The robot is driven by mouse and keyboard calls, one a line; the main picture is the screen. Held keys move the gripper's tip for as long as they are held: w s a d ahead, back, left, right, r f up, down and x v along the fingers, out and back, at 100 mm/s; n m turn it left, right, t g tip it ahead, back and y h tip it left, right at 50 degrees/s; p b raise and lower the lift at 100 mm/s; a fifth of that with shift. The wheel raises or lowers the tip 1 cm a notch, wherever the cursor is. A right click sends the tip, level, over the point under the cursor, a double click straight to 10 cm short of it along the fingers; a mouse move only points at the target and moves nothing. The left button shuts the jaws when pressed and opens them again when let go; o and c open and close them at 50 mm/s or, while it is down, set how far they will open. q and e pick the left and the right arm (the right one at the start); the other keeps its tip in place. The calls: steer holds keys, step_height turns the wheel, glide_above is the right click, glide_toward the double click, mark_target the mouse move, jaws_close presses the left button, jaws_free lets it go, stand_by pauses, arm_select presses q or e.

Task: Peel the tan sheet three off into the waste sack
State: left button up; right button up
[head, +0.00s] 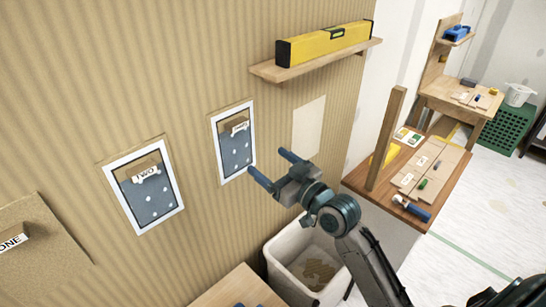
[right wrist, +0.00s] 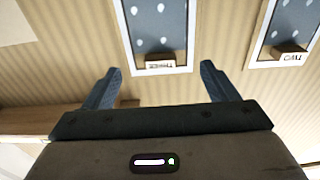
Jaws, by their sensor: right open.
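Panel three (head: 232,142) is on the wall, a white-edged blue panel with pale dots. A tan piece shows at its top with a block labelled THREE (head: 239,128). The label also shows in the right wrist view (right wrist: 160,64); I cannot tell how much of the tan sheet is there. My right gripper (head: 270,166) is open and empty, just right of and below panel three, its fingers pointing toward the wall. It also shows in the right wrist view (right wrist: 160,72). The whitish waste sack (head: 277,262) stands below, with tan scraps (head: 318,271) inside. My left gripper is not in view.
Panel two (head: 147,188) and a tan sheet labelled ONE (head: 45,240) are to the left. A shelf (head: 310,64) with a yellow level (head: 325,43) is above. A wooden bench (head: 440,212) with tools stands right. A pale patch (head: 308,127) is on the wall.

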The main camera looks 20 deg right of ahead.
mark_target(240, 129)
steer(key=shift+t, duration=0.4)
steer(key=p+x, duration=0.1)
steer(key=x, duration=0.2)
steer(key=r+p+x, duration=0.1)
steer(key=x, duration=0.3)
steer(key=r+p+x, duration=0.1)
steer(key=x, duration=0.2)
steer(key=shift+r, duration=0.1)
steer(key=shift+w+a, duration=0.15)
steer(key=shift+w, duration=0.45)
steer(key=shift+c, duration=0.4)
steer(key=c, duration=1)
